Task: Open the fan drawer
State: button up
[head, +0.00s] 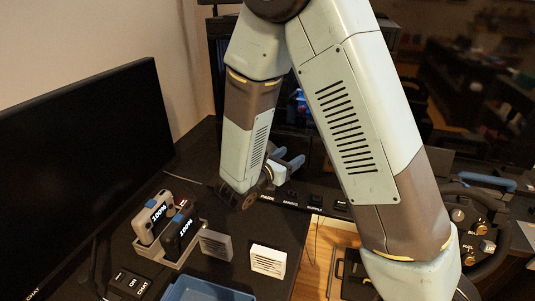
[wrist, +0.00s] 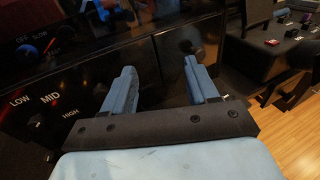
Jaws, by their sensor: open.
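My gripper (wrist: 160,72) is open, with two blue fingers apart and nothing between them, facing a dark panel (wrist: 158,50). The panel carries the labels LOW, MID and HIGH at the left. A small dark knob (wrist: 197,48) sticks out near the tip of the right finger; I cannot tell whether they touch. No drawer front is plainly marked as the fan drawer, and its edges are lost in the dark. In the head view, my gripper (head: 289,161) is partly hidden behind my arm, near the back of the desk.
A large black monitor (head: 85,165) stands at the left. Two handheld devices sit in a grey holder (head: 178,255), beside two small pale vented blocks (head: 267,262). A blue tray (head: 205,290) is at the front. A labelled strip (head: 300,205) runs along the desk. A steering wheel (head: 480,225) is at the right.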

jog(key=a+f+n+t+y, duration=0.45)
jog(key=a+f+n, duration=0.25)
jog(key=a, duration=0.3)
jog(key=x, duration=1.3)
jog(key=shift+w+f+y, duration=0.2)
jog(key=shift+w+y, duration=0.1)
jog(key=shift+y, duration=0.05)
grip_shut()
jog(key=shift+a, duration=0.15)
